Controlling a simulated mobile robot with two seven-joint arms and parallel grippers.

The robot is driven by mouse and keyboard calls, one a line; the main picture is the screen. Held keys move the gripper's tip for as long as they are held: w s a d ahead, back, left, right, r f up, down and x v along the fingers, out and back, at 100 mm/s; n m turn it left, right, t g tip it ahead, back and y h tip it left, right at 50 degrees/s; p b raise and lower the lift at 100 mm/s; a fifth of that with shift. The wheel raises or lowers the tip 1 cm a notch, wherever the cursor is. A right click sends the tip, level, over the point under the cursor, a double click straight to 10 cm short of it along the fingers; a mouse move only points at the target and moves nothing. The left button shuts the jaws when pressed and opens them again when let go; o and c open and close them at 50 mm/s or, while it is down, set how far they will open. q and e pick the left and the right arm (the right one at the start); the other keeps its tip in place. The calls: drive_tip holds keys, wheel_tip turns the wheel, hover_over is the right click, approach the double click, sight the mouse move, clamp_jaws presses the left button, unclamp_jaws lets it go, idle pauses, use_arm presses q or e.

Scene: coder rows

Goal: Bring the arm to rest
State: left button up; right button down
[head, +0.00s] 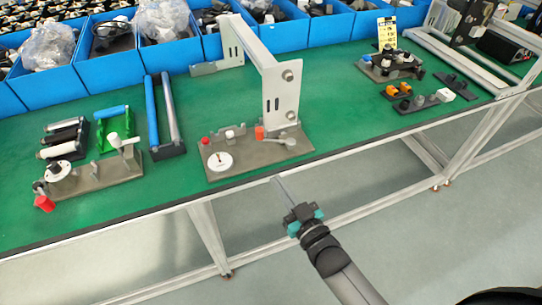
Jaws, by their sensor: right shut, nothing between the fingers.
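My right arm (345,275) reaches in from the lower right. My right gripper (279,183) is shut with nothing between its fingers. It points up and to the left, and in the picture its tip lies just below the front edge of the green table (345,135). It appears apart from everything on the table. My left gripper is not in view.
A grey fixture plate (240,172) with a white dial and a tall bracket (284,95) stands above my gripper. Another fixture (115,175) is at left, small parts (405,88) at right. Blue bins (105,65) line the back. The floor in front is clear.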

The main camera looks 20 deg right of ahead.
drive_tip(key=s+d+f+g+h+b, duration=0.1)
drive_tip(key=s+f+g, duration=0.4)
drive_tip(key=f, duration=0.7)
drive_tip(key=s+d+f+g+h+b, duration=0.1)
drive_tip(key=s+d+f+g, duration=0.15)
drive_tip(key=s+f, duration=0.75)
drive_tip(key=s+d+f+g+h, duration=0.1)
drive_tip(key=s+f+g, duration=0.3)
drive_tip(key=s+f, duration=0.4)
drive_tip(key=s+d+f+g+h, duration=0.1)
drive_tip(key=s+f+g, duration=0.4)
drive_tip(key=s, duration=0.9)
wheel_tip(320, 180, down, 3)
drive_tip(key=shift+f+b, duration=0.1)
drive_tip(key=shift+b, duration=0.25)
